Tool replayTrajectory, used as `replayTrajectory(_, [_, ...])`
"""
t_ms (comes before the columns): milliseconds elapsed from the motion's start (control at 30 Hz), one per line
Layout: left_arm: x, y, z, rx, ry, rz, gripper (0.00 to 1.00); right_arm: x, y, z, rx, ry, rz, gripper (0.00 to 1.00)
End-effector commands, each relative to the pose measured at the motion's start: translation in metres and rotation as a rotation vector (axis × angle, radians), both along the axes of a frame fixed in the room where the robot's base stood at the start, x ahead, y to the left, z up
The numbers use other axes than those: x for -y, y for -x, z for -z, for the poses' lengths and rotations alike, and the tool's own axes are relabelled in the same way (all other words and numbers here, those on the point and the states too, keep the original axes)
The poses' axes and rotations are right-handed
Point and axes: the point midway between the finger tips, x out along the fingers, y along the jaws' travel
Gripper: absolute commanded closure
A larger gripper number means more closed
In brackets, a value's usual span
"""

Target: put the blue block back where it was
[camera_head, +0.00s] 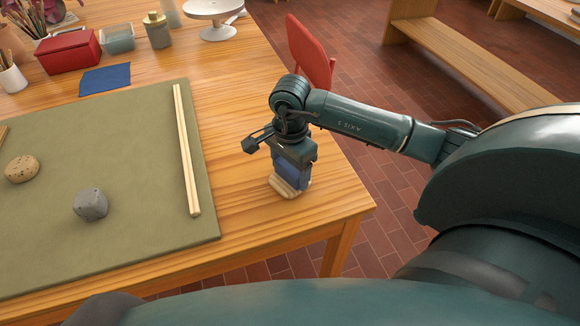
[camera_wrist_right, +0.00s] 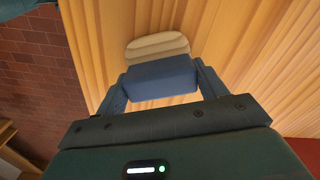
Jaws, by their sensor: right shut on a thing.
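The blue block (camera_head: 287,173) is between the fingers of my right gripper (camera_head: 289,166), which points down near the right front corner of the wooden table (camera_head: 245,225). In the right wrist view the blue block (camera_wrist_right: 158,80) fills the space between the two fingers. A pale, rounded, layered piece (camera_head: 289,188) shows directly below the block; it also shows just beyond the block in the right wrist view (camera_wrist_right: 157,46). I cannot tell whether block and pale piece touch. My left gripper is not in view.
A green mat (camera_head: 130,225) left of the gripper holds two pale sticks (camera_head: 187,150), a grey lump (camera_head: 91,204) and a speckled lump (camera_head: 22,168). A red box (camera_head: 68,53) and blue cloth (camera_head: 105,79) lie farther back. A red chair (camera_head: 310,52) stands beyond the table edge.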

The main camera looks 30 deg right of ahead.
Motion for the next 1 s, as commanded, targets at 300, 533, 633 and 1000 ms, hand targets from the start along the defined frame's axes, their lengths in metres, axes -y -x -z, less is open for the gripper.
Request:
replayTrajectory(300, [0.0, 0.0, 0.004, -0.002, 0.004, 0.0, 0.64, 0.0, 0.0, 0.003, 0.0, 0.0, 0.0, 0.24])
replayTrajectory(533, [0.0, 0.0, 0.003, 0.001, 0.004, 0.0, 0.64, 0.0, 0.0, 0.002, -0.001, 0.0, 0.0, 0.07])
replayTrajectory(633, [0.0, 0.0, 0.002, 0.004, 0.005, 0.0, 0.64, 0.0, 0.0, 0.002, -0.001, 0.0, 0.0, 0.07])
replayTrajectory(1000, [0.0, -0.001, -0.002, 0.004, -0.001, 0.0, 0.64, 0.001, -0.001, -0.028, 0.004, 0.001, -0.001, 0.07])
